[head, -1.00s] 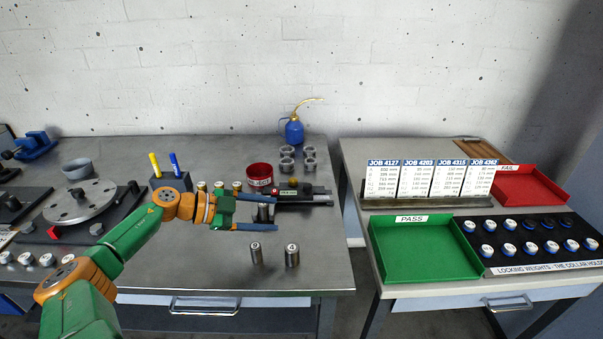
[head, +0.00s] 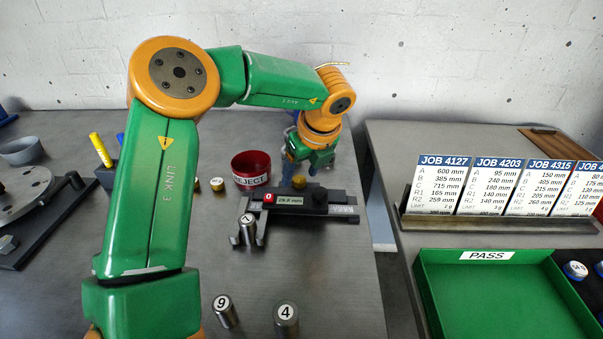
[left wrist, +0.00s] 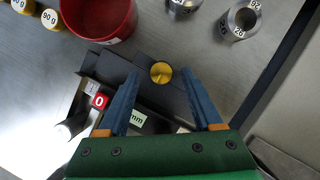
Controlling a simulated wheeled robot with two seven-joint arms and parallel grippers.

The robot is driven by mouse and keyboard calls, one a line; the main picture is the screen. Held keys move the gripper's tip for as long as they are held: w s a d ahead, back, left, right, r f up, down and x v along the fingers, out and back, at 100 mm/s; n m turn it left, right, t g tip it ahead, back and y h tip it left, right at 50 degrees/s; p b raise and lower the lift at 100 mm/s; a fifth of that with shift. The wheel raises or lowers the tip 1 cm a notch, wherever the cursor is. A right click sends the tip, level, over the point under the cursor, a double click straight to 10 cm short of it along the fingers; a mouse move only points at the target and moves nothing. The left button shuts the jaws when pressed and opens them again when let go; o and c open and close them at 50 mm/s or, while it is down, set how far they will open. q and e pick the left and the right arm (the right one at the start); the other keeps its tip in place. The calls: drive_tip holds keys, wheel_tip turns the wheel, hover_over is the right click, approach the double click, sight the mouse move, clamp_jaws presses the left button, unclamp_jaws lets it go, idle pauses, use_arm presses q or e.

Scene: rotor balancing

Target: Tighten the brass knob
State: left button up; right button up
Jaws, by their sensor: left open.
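The brass knob (head: 299,182) is a small round gold knob on the top edge of a black digital caliper (head: 330,208) lying on the steel bench. My left gripper (head: 305,160) is above the far side of the caliper, pointing down. In the left wrist view its two blue fingers are open, with the brass knob (left wrist: 161,73) between their tips and a gap on each side. A steel cylinder marked 7 (head: 247,228) stands at the caliper's jaws. The caliper display reads about 29.8 mm. My right gripper is not in view.
A red REJECT bowl (head: 251,168) stands left of the knob. Steel cylinders marked 9 (head: 225,312) and 4 (head: 286,318) stand in front. Steel collars (left wrist: 240,20) stand near the fingers in the wrist view. A green PASS tray (head: 500,300) is on the right table.

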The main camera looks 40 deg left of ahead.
use_arm(q)
drive_tip(key=shift+w+a+f, duration=0.15)
drive_tip(key=shift+a+f, duration=0.05)
drive_tip(key=shift+f, duration=0.3)
clamp_jaws()
